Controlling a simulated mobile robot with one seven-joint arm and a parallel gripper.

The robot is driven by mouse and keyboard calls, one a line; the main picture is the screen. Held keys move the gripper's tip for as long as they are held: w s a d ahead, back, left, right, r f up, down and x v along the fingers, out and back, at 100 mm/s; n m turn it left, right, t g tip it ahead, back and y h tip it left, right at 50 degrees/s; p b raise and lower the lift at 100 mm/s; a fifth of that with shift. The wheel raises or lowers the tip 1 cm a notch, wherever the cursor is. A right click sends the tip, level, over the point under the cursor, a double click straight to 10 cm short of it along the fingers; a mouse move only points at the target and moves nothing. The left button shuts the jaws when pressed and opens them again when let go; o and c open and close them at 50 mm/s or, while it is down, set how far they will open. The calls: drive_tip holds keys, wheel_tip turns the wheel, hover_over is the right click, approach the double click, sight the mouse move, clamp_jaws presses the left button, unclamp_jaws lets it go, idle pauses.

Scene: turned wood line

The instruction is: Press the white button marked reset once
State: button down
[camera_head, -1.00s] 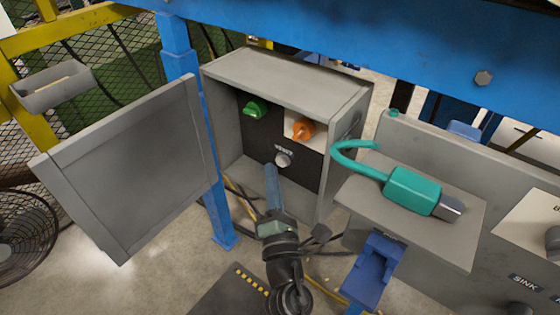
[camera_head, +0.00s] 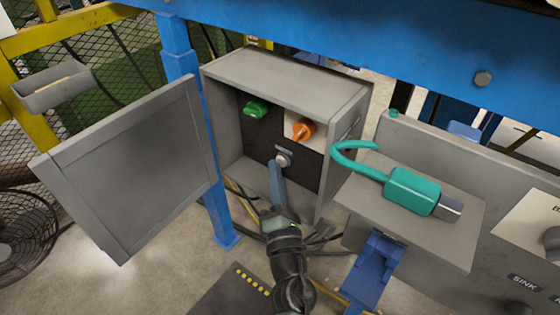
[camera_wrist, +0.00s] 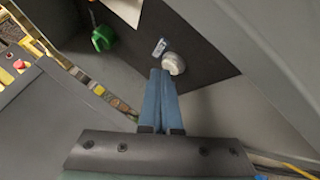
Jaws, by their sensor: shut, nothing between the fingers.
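The white reset button (camera_head: 283,160) sits low on the dark panel inside an open grey box (camera_head: 290,75), under a small label. It also shows in the wrist view (camera_wrist: 173,63), with its label beside it. My gripper (camera_head: 273,164) is shut and empty, its blue fingers pointing up at the panel from below. In the wrist view the fingertips (camera_wrist: 160,72) appear right beside the button, just left of and below its middle. I cannot tell whether they touch it.
A green knob (camera_head: 256,108) and an orange knob (camera_head: 303,129) are above the button. The box's door (camera_head: 130,170) hangs open at left. A teal padlock-like item (camera_head: 412,190) rests on a grey shelf at right. A blue post (camera_head: 215,200) stands beside the box.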

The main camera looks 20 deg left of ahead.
drive_tip(key=shift+w+d, duration=0.1)
drive_tip(key=shift+w, duration=0.15)
idle(0.4)
drive_tip(key=shift+s+a, duration=0.3)
drive_tip(key=shift+s, duration=0.5)
drive_tip(key=shift+s+a+b, duration=0.2)
drive_tip(key=shift+s+a, duration=0.1)
drive_tip(key=shift+s, duration=0.5)
drive_tip(key=shift+s+a+b, duration=0.25)
drive_tip(key=shift+s, duration=0.5)
drive_tip(key=shift+s+a+b, duration=0.2)
drive_tip(key=shift+s+a, duration=0.1)
drive_tip(key=shift+s, duration=0.5)
